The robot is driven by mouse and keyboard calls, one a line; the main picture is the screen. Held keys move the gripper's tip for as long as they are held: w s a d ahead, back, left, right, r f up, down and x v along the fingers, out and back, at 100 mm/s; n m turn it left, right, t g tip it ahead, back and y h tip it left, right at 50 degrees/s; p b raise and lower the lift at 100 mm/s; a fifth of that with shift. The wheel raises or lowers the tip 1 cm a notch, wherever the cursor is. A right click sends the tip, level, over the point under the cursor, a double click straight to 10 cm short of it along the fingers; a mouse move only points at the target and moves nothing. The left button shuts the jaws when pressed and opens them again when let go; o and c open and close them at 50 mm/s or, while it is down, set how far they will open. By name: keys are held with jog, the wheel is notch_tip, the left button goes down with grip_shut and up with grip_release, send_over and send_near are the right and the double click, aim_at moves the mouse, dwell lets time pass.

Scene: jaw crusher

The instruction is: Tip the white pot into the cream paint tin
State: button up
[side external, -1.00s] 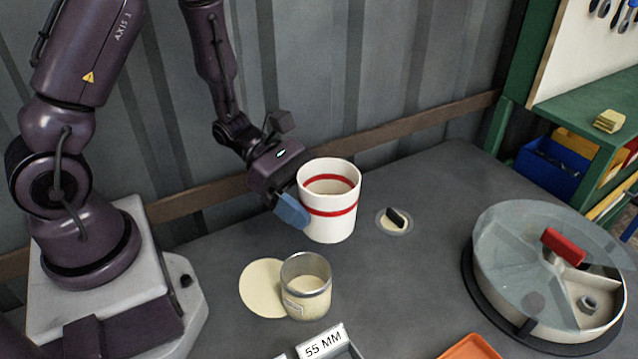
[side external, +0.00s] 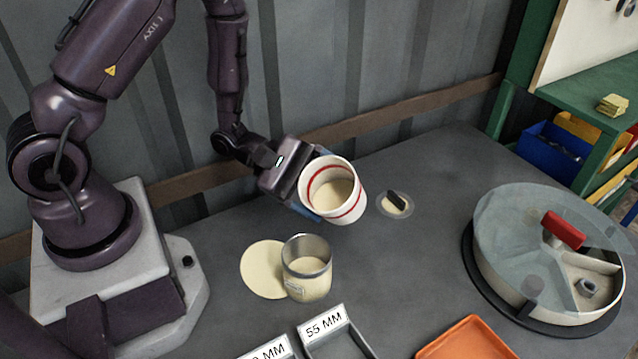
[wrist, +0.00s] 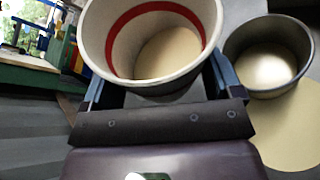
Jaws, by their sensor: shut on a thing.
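The white pot (side external: 350,208) with red bands is held in my gripper (side external: 312,205), tilted with its mouth toward the camera and the tin. Cream-coloured material shows inside it. My gripper is shut on the pot, with blue fingers at its sides in the wrist view (wrist: 155,85). The cream paint tin (side external: 306,284), with a metal rim, stands upright on the bench below and left of the pot. It has cream contents inside and also shows at the right in the wrist view (wrist: 228,75). No stream between pot and tin shows.
A flat cream disc (side external: 262,268) lies beside the tin. A small clear lid with a dark knob (side external: 396,203) lies behind the pot. A round divided container (side external: 500,285) stands right. Grey trays (side external: 340,345) and an orange tray (side external: 466,342) are in front.

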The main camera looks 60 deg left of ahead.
jog(key=shift+f+m+t, duration=0.3)
jog(key=shift+m, duration=0.6)
jog(key=m+t, duration=0.2)
jog(key=shift+r+m, duration=0.15)
jog(key=shift+m, duration=0.25)
jog(key=m, duration=0.1)
jog(key=m+t, duration=0.1)
jog(key=m, duration=0.1)
jog(key=shift+s+d+r+t, duration=0.2)
jog(key=shift+s+r+t, duration=0.1)
jog(key=shift+s+r, duration=0.1)
jog(key=shift+s+d+f+m+t+h, duration=0.1)
jog(key=shift+s+f+m+t+h, duration=0.15)
jog(key=shift+m, duration=0.45)
jog(key=shift+s+d+f+m+t+h, duration=0.1)
jog(key=shift+s+m+t+h, duration=0.2)
jog(key=shift+m, duration=0.4)
jog(key=shift+w+g, duration=0.1)
jog(key=shift+g, duration=0.15)
